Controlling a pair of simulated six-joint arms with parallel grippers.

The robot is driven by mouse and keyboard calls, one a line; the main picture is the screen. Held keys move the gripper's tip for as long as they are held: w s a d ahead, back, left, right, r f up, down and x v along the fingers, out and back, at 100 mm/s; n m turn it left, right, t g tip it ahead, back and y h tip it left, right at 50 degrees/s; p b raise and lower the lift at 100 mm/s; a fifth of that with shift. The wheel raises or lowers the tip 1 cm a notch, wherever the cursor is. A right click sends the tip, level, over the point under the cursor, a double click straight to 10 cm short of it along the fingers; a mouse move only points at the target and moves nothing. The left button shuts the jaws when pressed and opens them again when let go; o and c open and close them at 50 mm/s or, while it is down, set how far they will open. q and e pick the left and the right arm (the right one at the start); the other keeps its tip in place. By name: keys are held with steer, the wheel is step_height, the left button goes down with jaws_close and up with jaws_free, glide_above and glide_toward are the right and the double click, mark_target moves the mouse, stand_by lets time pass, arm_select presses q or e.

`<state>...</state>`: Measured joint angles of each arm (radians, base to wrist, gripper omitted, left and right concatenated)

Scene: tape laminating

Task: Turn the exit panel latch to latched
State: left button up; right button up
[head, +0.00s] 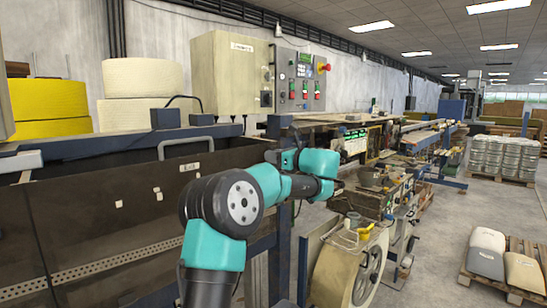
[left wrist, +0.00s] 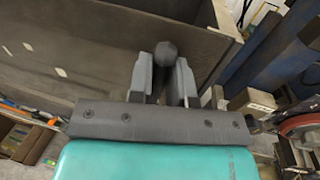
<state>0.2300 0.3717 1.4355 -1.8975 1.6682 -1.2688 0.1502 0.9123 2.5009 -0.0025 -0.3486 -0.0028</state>
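My left gripper (head: 272,157) is at the right end of a brown panelled trough, its fingers pointing left toward the panel. In the left wrist view, the two grey fingers (left wrist: 163,75) stand apart on either side of a dark round knob (left wrist: 168,52). The knob is at the fingertips; I cannot tell whether both fingers press on it. It looks like a latch handle, but its mount is hidden by the gripper. The brown panel (head: 120,200) shows at the left, its surface also behind the fingers (left wrist: 90,50). My right gripper is out of view.
A beige control box (head: 225,75) and a grey button panel (head: 300,80) with a red knob stand above the trough's end. A machine with a large wheel (head: 365,278) is close on the right. Pallets with sacks (head: 487,253) lie farther right; floor between is clear.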

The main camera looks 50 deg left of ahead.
arm_select(q)
jaws_close()
steer(key=shift+s+n, duration=0.15)
steer(key=shift+n, duration=0.15)
steer(key=n, duration=0.1)
steer(key=s+n, duration=0.1)
steer(key=n, duration=0.1)
steer(key=shift+t+h, duration=0.3)
steer(key=n, duration=0.2)
steer(key=s+n, duration=0.1)
steer(key=n, duration=0.1)
steer(key=shift+s+d+f+t+h, duration=0.1)
steer(key=shift+s+f+t+h, duration=0.05)
steer(key=shift+f+t+h, duration=0.2)
steer(key=shift+s+f+n+t, duration=0.2)
steer(key=shift+f+n+t, duration=0.25)
steer(key=shift+n, duration=0.9)
steer(key=shift+s+f+n+t, duration=0.25)
steer(key=shift+f+n+t, duration=0.2)
steer(key=shift+n, duration=0.95)
steer(key=shift+s+f+n+t, duration=0.2)
steer(key=shift+f+n+t, duration=0.25)
steer(key=shift+n, duration=0.9)
steer(key=shift+f, duration=0.1)
